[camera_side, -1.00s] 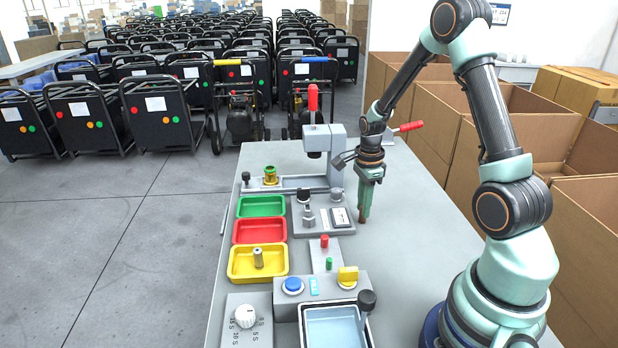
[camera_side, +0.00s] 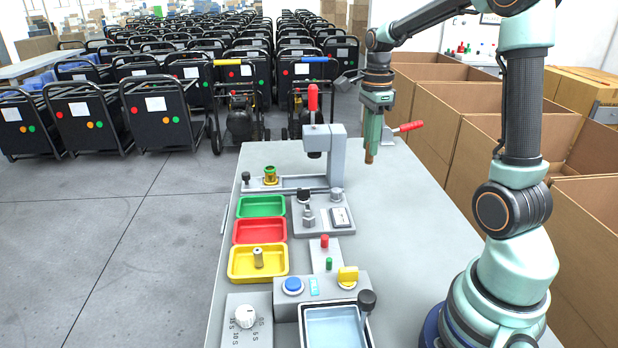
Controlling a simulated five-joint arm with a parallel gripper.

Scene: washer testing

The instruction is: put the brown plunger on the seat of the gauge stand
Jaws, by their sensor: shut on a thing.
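The brown plunger (camera_side: 369,157) is between the fingertips of my gripper (camera_side: 371,140). Only its lower end shows below the fingers, and it hangs clear above the grey table. A low grey unit (camera_side: 326,228) with metal posts, a black knob and a small display looks like the gauge stand. It lies to the left of and nearer the camera than my gripper. Which of its posts is the seat is too small to tell for sure. My gripper is shut on the plunger, pointing down.
A grey press (camera_side: 338,160) with a red handle stands left of my gripper. Green (camera_side: 262,206), red (camera_side: 260,230) and yellow (camera_side: 258,263) trays line the left side; the yellow one holds a metal cylinder. The table's right side (camera_side: 410,240) is clear.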

